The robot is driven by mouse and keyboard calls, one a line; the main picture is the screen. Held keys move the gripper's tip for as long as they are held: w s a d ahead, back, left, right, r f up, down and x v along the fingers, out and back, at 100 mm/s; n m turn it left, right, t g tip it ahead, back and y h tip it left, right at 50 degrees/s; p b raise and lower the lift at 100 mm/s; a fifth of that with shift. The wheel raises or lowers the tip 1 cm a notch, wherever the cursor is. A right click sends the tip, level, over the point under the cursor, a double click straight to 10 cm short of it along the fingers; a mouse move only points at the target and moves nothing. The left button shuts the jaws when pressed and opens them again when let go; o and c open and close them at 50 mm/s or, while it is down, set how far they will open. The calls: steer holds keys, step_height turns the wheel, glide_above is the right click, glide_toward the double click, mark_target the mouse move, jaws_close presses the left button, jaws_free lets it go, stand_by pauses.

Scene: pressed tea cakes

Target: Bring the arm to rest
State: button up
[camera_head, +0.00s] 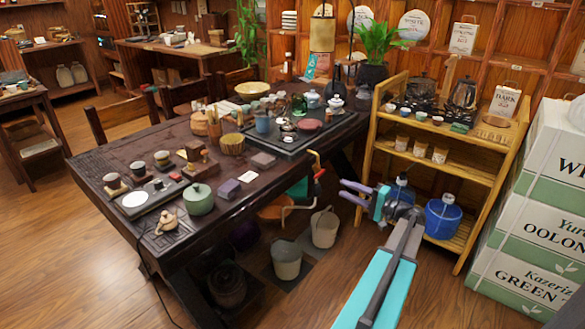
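My gripper (355,194) is at the end of my teal and grey arm, which reaches up from the bottom right. It is in the open air between the dark tea table (120,160) and the wooden shelf rack (455,172). Its two purple-grey fingers point left and are spread apart. I see nothing between them. The gripper appears clear of the table and the rack, though the exact distance is hard to tell.
The table carries a green lidded pot (198,199), a small beige teapot (167,222) and a dark tea tray with many wares. Two buckets (286,260) stand on the floor. A blue bucket (443,217) is on the rack. Large tea boxes (545,215) stack at right. Open floor lies front left.

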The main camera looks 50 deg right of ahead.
steer(key=w+a+f+n+g+y+p, duration=0.1)
steer(key=w+a+f+g+y, duration=0.1)
steer(key=w+a+f, duration=0.6)
steer(key=w+a+f+n+g+y+p, duration=0.2)
steer(key=w+a+f+g, duration=0.15)
steer(key=a, duration=0.75)
steer(key=w+a+f+n+g+y+p, duration=0.1)
steer(key=w+a+f+g+y, duration=0.15)
steer(key=w+a+f, duration=0.55)
steer(key=s+a+f+n+g+y+p, duration=0.1)
steer(key=a+f+n+g, duration=0.15)
steer(key=a, duration=1.15)
steer(key=s+a+f+n+g+p, duration=0.2)
steer(key=s+a+f+g, duration=0.25)
steer(key=a, duration=0.55)
steer(key=s+a+f+n+g+p, duration=0.1)
steer(key=s+a+f+n+g, duration=0.3)
steer(key=a, duration=0.5)
steer(key=s+a+f+n+g+h+p, duration=0.1)
steer(key=s+a+n+g+h+p, duration=0.3)
steer(key=s, duration=1.2)
steer(key=shift+a+f+n+h, duration=0.2)
steer(key=shift+a+n+h, duration=0.55)
steer(key=shift+a+h, duration=1)
